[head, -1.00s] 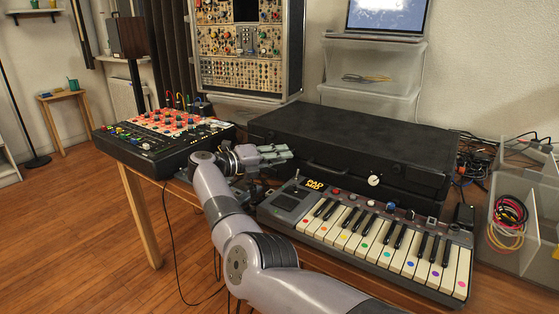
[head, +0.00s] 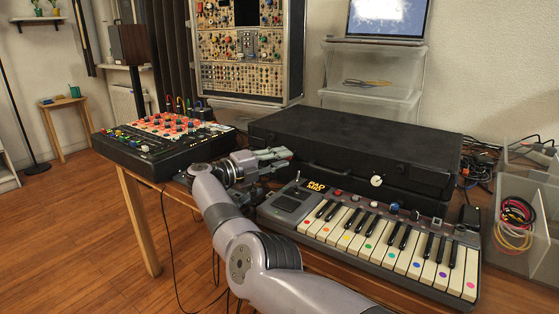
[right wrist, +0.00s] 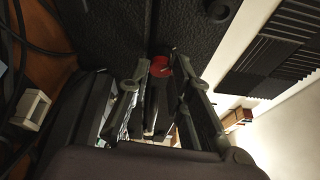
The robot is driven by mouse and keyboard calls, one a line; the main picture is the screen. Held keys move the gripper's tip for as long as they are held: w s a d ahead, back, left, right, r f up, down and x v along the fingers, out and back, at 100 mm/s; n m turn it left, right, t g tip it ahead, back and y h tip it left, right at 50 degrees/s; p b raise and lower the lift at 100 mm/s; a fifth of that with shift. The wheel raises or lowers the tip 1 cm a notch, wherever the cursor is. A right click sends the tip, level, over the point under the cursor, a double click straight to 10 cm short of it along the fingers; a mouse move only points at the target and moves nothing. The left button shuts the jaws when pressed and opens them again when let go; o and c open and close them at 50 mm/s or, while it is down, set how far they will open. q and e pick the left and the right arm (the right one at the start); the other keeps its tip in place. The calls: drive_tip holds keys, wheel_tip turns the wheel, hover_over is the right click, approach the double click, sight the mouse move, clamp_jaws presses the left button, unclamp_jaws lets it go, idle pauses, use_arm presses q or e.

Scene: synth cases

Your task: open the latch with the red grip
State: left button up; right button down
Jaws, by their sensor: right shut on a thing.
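The black case (head: 350,138) lies closed on the table behind the keyboard, with a handle and a round white dial on its front. My right gripper (head: 285,154) is at the left part of the case's front in the head view and hides the latch there. In the right wrist view, the red grip (right wrist: 160,66) shows between the fingertips of my right gripper (right wrist: 165,74), against the black case surface (right wrist: 115,32). The gripper is shut on the red grip. The rest of the latch is hidden by the fingers. My left gripper is out of view.
A keyboard with coloured dots (head: 395,245) stands close in front of the case, right of my arm. A mixer (head: 160,145) stands at the left. Clear bins (head: 372,75) stand behind the case. Cables and an open bin (head: 515,258) are at the right.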

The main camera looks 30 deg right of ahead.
drive_tip(key=c, duration=1.4)
unclamp_jaws()
drive_tip(key=shift+c, duration=0.2)
drive_tip(key=r, duration=0.7)
drive_tip(key=shift+w+d+r, duration=0.1)
drive_tip(key=shift+w+r, duration=0.2)
drive_tip(key=shift+w, duration=0.05)
drive_tip(key=shift+s+r, duration=0.15)
drive_tip(key=shift+r, duration=0.5)
drive_tip(key=shift+s+r, duration=0.15)
drive_tip(key=shift+r, duration=0.45)
